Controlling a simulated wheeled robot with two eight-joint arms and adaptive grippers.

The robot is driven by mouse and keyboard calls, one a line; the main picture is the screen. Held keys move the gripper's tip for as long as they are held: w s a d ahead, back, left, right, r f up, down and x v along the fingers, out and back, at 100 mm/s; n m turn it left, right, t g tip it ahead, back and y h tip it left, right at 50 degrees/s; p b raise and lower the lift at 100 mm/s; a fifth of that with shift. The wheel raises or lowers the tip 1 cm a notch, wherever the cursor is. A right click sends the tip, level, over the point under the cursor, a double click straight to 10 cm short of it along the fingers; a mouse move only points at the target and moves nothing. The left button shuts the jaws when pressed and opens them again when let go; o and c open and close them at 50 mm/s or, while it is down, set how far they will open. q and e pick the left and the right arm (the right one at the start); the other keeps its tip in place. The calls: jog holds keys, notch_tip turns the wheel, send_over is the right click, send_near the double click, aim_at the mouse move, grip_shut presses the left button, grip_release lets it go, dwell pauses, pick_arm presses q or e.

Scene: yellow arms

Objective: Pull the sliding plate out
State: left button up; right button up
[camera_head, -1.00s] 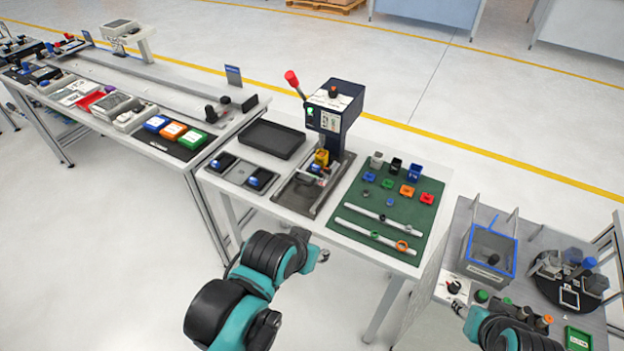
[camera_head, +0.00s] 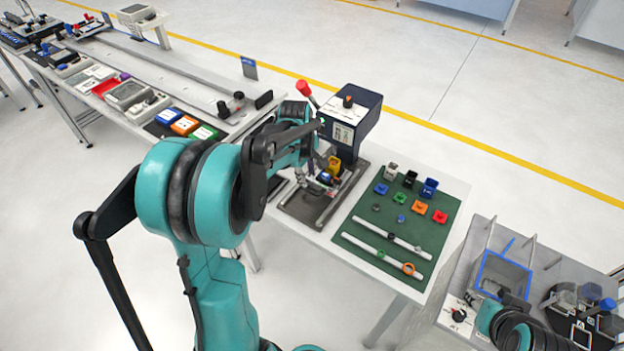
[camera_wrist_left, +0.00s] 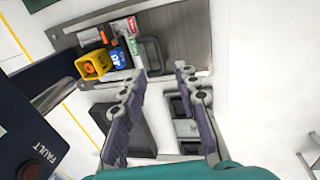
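The sliding plate sits on the grey metal base (camera_head: 300,208) under the press (camera_head: 352,118). The plate's edges are hard to tell from the base. My left gripper (camera_head: 303,178) is over the left side of the base, partly hidden by its arm. In the wrist view its two fingers (camera_wrist_left: 160,78) are apart with nothing between them, and the handle lies just beyond the tips.
A green mat (camera_head: 385,250) with small coloured parts and two rails lies right of the base. The press's red-knobbed lever (camera_head: 303,88) stands close to my left arm. Phone-like dark parts (camera_wrist_left: 125,130) lie below the base in the wrist view.

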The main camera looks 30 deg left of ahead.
aim_at(309, 192)
pick_arm(q)
jog(key=f, duration=0.2)
jog(key=w+f+b, duration=0.1)
jog(key=f, duration=0.2)
jog(key=f+b, duration=0.1)
jog(key=f, duration=0.2)
jog(key=shift+w+a, duration=0.2)
jog(key=shift+w, duration=0.1)
grip_shut()
